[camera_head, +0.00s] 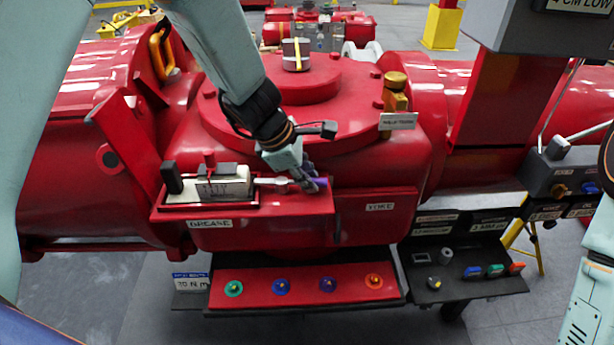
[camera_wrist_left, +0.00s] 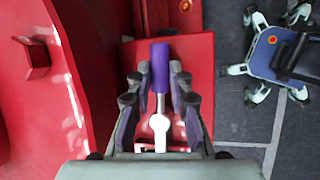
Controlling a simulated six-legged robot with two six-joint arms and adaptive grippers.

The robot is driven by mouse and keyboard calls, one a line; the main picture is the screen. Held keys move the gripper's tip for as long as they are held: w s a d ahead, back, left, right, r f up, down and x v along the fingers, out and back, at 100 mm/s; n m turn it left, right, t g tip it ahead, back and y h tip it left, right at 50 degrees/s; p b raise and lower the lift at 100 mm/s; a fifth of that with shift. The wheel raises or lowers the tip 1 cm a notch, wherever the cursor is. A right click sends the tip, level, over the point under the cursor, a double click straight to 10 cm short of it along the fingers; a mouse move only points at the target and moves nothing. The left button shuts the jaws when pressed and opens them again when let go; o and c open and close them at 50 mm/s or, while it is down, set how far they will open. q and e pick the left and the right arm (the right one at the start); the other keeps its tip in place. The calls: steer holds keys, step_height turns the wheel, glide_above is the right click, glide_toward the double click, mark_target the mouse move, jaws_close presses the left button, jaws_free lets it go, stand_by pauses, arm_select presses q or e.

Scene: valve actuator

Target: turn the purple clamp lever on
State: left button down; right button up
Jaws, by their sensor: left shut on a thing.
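The purple clamp lever (camera_wrist_left: 160,68) stands out between the fingers of my left gripper (camera_wrist_left: 160,105) in the left wrist view. It has a purple handle and a light metal shank. In the head view the lever's purple end (camera_head: 319,183) shows at the fingertips of my left gripper (camera_head: 308,182), on the right side of the clamp (camera_head: 212,186) on a red shelf. The left gripper is shut on the lever. The lever lies about level, pointing right in the head view. My right gripper is out of view; only part of its arm shows at the right edge.
The red valve body (camera_head: 300,130) rises behind the clamp. A panel with several coloured knobs (camera_head: 305,285) sits below, and a dark panel with buttons (camera_head: 465,265) stands to its right. A grey box with a lever (camera_head: 565,175) is at the far right.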

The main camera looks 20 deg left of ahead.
arm_select(q)
steer(key=c, duration=1.2)
jaws_free()
steer(key=shift+d, duration=0.15)
steer(key=shift+r, duration=0.1)
steer(key=shift+a+r, duration=0.2)
steer(key=shift+r, duration=0.05)
steer(key=v, duration=1.1)
steer(key=shift+s+a+r, duration=0.1)
